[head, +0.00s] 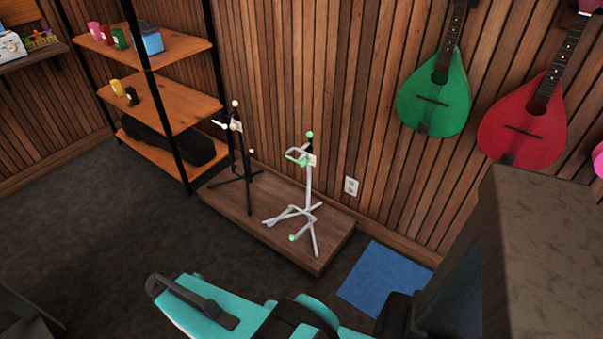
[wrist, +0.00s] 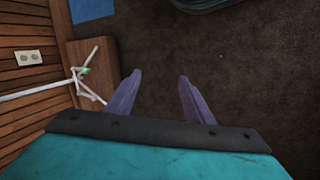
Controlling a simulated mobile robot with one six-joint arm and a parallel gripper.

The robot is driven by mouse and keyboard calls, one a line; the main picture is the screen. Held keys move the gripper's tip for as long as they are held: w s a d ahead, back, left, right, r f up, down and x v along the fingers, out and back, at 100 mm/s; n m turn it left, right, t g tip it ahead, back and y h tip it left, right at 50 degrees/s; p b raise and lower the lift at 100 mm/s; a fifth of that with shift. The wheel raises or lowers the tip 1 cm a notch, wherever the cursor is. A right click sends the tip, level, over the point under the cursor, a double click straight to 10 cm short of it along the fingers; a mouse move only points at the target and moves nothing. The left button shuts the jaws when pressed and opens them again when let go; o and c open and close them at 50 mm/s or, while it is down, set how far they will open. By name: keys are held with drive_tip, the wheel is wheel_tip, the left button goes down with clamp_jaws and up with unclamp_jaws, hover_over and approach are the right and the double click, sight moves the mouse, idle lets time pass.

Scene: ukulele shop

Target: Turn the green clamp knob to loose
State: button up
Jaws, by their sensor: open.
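A white stand (head: 308,185) with green parts stands upright on a low wooden platform in the head view. Green shows at its top (head: 309,135), at its upper bracket (head: 297,158) and at one foot (head: 292,238). Which green part is the clamp knob is too small to tell. Part of the white stand (wrist: 45,90), with a green spot (wrist: 85,71), also shows at the left of the wrist view. My gripper (wrist: 160,76) is open and empty, its purple fingers apart over dark floor, clear of the stand.
The low wooden platform (head: 232,207) also bears a black stand (head: 235,160) left of the white one. A shelf rack (head: 165,92) stands left. A blue mat (head: 372,280) lies right of the platform. Green (head: 434,95) and red (head: 524,125) instruments hang on the wall.

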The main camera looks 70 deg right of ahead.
drive_tip(key=w+d+f+m+h+b, duration=0.1)
drive_tip(key=w+d+m+h+b, duration=0.2)
drive_tip(key=d, duration=0.4)
drive_tip(key=w+d+f+b, duration=0.2)
drive_tip(key=d+b, duration=0.4)
drive_tip(key=d, duration=0.1)
drive_tip(key=m+g+h+b, duration=0.2)
drive_tip(key=m+h+b, duration=0.9)
drive_tip(key=b, duration=1.7)
approach(305, 160)
drive_tip(key=shift+m+y, duration=0.4)
drive_tip(key=shift+m, duration=0.3)
drive_tip(key=shift+w+f+v, duration=0.1)
drive_tip(key=shift+f+v, duration=0.05)
drive_tip(key=shift+v, duration=0.8)
drive_tip(key=shift+w+f+v, duration=0.1)
drive_tip(key=shift+w+v, duration=0.05)
drive_tip(key=shift+v, duration=0.8)
drive_tip(key=shift+w+f+v, duration=0.1)
drive_tip(key=shift+f+v, duration=0.05)
drive_tip(key=shift+v, duration=0.85)
drive_tip(key=shift+d, duration=0.1)
drive_tip(key=b+x, duration=0.3)
drive_tip(key=x, duration=1)
drive_tip(key=shift+d+b, duration=0.35)
drive_tip(key=shift+d, duration=0.05)
